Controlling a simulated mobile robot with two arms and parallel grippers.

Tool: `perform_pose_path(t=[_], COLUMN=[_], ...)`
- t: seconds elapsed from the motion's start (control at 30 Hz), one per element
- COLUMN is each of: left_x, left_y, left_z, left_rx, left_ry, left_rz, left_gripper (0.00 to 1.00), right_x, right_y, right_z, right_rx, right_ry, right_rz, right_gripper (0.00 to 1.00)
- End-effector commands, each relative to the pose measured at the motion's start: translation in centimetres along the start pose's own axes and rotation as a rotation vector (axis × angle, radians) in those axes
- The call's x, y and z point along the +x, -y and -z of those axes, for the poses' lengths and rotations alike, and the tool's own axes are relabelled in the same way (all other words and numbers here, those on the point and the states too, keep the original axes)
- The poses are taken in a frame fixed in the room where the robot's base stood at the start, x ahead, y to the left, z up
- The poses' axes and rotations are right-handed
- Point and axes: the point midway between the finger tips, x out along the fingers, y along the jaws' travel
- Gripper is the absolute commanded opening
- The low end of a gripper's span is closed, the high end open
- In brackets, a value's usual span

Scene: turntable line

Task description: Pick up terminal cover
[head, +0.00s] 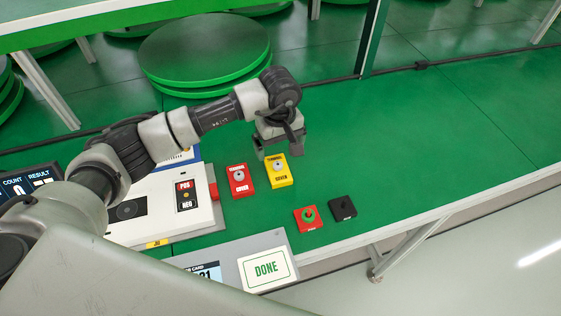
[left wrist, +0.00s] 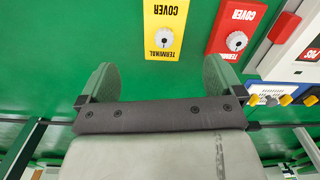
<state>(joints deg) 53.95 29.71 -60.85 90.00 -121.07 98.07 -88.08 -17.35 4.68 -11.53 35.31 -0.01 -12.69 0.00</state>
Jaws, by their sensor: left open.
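Two terminal covers lie side by side on the green work surface: a red one (head: 240,188) and a yellow one (head: 279,181). Each has a round pale knob and printed lettering. In the left wrist view the yellow cover (left wrist: 165,14) is ahead of the jaws, and the red cover (left wrist: 240,15) is to its right. My left gripper (head: 279,149) is open and empty, just behind the yellow cover in the head view; its spread fingers also show in the left wrist view (left wrist: 161,74). Contact with the cover cannot be told. My right gripper is not in view.
A white POS/NEG tester (head: 152,196) stands left of the covers. A small red block with a green ring (head: 309,226) and a black block (head: 343,209) lie to the right. A DONE panel (head: 266,268) is in front. The right of the green table (head: 430,130) is clear.

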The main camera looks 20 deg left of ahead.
Motion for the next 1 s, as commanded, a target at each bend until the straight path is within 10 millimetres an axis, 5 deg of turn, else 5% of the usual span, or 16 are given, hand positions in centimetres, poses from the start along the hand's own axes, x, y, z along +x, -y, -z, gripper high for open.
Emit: perform_pose_path(t=[0.2, 0.6, 0.9, 1.0], left_x=[2.4, 7.2, 7.7, 7.7], left_y=[0.0, 0.5, 0.5, 0.5], left_z=[0.0, -0.3, -0.2, -0.2], left_rx=[-0.001, -0.001, 0.001, 0.001], left_ry=[0.001, 0.002, 0.0, 0.0], left_rz=[-0.001, 0.0, -0.002, -0.002], left_gripper=[0.96, 0.96, 0.96, 0.81], right_x=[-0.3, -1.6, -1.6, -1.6], right_y=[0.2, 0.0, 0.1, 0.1], right_z=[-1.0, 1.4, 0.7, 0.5], right_rx=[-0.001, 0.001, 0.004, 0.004], right_ry=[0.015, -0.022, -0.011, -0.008], right_rz=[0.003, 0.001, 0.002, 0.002], right_gripper=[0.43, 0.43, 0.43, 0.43])
